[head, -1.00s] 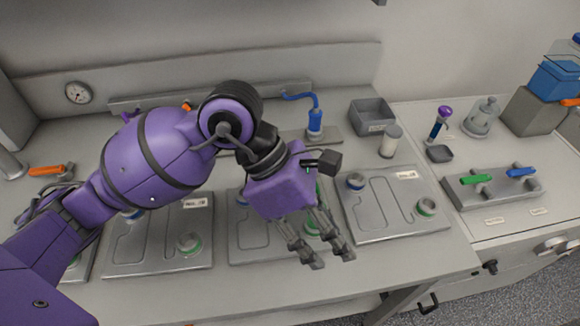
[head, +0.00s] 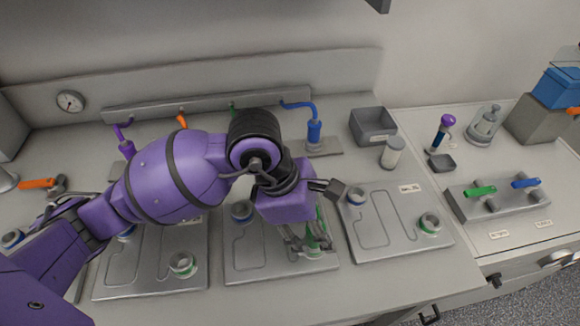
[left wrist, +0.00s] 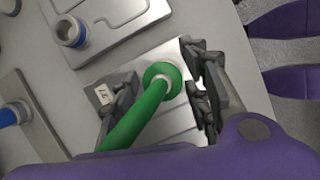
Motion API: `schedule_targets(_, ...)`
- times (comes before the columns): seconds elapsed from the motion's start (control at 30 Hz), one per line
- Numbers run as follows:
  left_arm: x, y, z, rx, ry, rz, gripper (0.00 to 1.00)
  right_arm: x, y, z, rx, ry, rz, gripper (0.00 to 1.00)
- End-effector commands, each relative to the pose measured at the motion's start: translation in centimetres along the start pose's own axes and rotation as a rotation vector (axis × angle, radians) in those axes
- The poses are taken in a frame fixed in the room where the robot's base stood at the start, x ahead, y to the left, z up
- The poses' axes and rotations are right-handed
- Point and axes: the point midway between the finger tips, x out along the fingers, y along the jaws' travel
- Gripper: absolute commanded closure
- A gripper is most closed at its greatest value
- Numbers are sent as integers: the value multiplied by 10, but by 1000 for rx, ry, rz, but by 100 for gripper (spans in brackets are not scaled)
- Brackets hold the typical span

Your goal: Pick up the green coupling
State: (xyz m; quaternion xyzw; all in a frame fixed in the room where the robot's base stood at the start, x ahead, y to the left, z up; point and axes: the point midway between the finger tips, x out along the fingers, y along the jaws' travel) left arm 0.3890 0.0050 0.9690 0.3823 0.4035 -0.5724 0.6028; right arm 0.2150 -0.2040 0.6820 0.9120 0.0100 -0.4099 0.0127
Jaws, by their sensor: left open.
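The green coupling (left wrist: 145,110) shows in the left wrist view as a green tube with a round flange at its far end. It runs between the fingers of my left gripper (left wrist: 157,80), which is open. In the head view my left gripper (head: 308,247) points down over the right front of the middle plate (head: 245,262). Only slivers of green (head: 321,222) show between its fingers there. I cannot tell whether the fingers touch the coupling. My right gripper is not in view.
Plates with blue- and green-ringed ports lie either side, one at the right (head: 385,235) and one at the left (head: 140,275). A blue coupling (head: 314,132) stands behind.

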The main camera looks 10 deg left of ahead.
Motion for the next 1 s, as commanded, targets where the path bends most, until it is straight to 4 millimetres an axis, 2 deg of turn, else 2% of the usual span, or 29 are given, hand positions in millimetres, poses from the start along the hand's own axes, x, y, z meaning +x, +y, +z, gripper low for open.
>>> schedule_targets(0.2,-1,2,2,4,-1,5,57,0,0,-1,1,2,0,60)
schedule_targets(0.53,-2,2,2,4,-1,6,100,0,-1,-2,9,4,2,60)
schedule_targets(1.0,-8,5,3,4,-2,8,100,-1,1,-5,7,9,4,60)
